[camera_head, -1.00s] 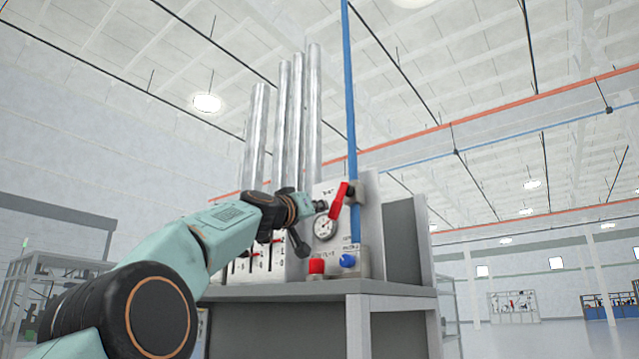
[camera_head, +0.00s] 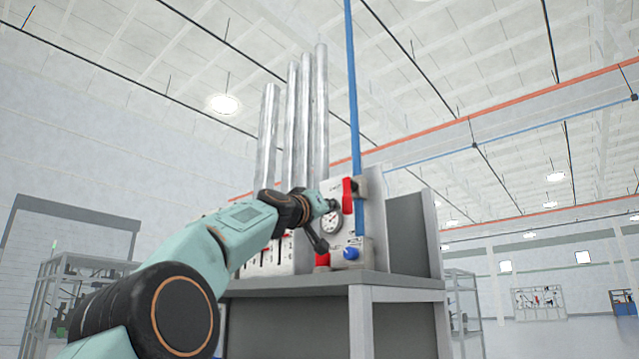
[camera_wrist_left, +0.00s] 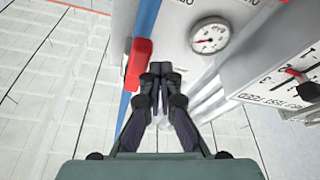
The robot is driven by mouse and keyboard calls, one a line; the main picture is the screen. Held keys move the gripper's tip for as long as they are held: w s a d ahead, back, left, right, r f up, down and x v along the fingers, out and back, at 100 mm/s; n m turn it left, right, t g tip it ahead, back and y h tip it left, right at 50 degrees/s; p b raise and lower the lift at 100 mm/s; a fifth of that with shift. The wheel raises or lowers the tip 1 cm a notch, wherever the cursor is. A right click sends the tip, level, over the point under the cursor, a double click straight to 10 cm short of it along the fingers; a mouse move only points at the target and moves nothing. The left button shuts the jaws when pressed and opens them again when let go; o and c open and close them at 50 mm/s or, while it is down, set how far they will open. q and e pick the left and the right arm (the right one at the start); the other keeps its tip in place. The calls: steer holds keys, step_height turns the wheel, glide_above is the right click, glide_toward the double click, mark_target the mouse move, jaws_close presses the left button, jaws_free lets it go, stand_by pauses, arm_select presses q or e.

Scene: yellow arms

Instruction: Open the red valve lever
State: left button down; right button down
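The red valve lever (camera_head: 347,196) is on the front of the panel by the blue vertical pipe (camera_head: 354,95) and hangs nearly upright. My left gripper (camera_head: 332,206) is at its left side, with the fingertips against or very close to it. In the left wrist view, the red lever (camera_wrist_left: 138,62) lies just left of the fingertips. The left gripper (camera_wrist_left: 161,70) there has its fingers together with nothing between them. Whether they touch the lever is hard to tell. My right gripper is not in view.
A round gauge (camera_head: 333,221) sits behind and below the fingers. A blue knob (camera_head: 350,253) and a red knob (camera_head: 322,260) are low on the panel. A grey bench (camera_head: 400,283) carries the unit. Several silver pipes (camera_head: 318,120) rise behind.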

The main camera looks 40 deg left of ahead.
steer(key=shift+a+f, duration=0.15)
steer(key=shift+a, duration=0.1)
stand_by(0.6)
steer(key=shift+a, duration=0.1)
